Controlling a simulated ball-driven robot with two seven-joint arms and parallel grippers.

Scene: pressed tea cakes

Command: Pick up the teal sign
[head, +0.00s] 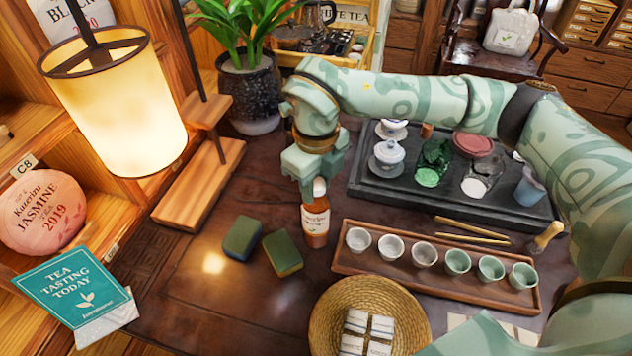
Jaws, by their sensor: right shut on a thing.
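The teal sign (72,282) reads "TEA TASTING TODAY" and leans tilted at the lower left, by the wooden shelf edge, with a pale base under it. No gripper is near it. My right gripper (318,176) comes in from the right, pointing down at the middle of the table. It is shut on an amber bottle (316,222) with a white cap and pale label, at the cap end. I cannot tell whether the bottle's base touches the table. The fingertips are partly hidden by the gripper body. My left gripper is not in view.
A lit lamp (118,105) hangs above the left side. Two green-topped blocks (242,238) lie between sign and bottle. A cup tray (345,262), a round basket (325,318) and a dark tea tray (365,180) fill the right. The table's left front is clear.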

